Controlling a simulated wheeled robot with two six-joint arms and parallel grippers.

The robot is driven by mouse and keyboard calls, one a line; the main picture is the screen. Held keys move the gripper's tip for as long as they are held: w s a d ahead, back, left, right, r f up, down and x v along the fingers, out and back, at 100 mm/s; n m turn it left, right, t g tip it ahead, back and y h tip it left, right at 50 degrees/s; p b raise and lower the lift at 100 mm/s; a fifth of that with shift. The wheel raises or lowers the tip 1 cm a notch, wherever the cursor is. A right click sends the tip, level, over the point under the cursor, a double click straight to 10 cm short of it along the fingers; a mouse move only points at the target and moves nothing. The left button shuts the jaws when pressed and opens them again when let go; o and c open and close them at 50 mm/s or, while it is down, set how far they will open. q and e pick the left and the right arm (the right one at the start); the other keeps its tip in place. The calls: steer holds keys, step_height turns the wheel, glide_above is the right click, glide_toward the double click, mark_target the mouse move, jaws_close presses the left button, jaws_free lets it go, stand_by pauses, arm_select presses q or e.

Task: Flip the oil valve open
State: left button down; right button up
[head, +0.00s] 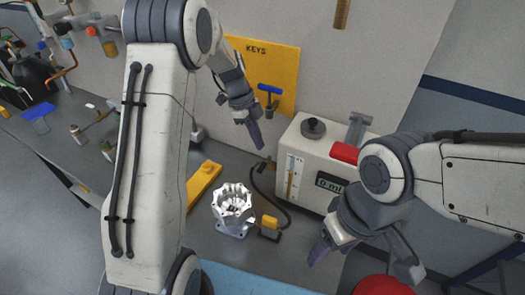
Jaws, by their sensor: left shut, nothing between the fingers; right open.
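A white oil dispenser box (302,190) stands on the bench, with a sight tube on its front and a display reading 0 ml. A red block-like handle (344,152) sits at its upper edge, just left of my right arm; I cannot tell for sure that it is the oil valve. My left gripper (256,134) is shut and empty, pointing down in front of the yellow key board, left of the box. My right gripper (326,252) is open and empty, low in front of the box; my arm hides the box's right side.
A silver machined housing (232,203) stands on the bench, near a yellow-topped black block (269,226) and a black hose (272,192). A yellow bar (203,182) lies left of it. A blue T-handle (270,90) hangs on the KEYS board (285,61).

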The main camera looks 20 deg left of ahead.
mark_target(265, 165)
arm_select(q)
steer(key=p+x, duration=0.3)
steer(key=x, duration=0.6)
steer(key=shift+a+m+b, duration=0.2)
steer(key=shift+m+b, duration=0.2)
steer(key=shift+b, duration=0.25)
steer(key=shift+a+b, duration=0.1)
steer(key=shift+b, duration=0.25)
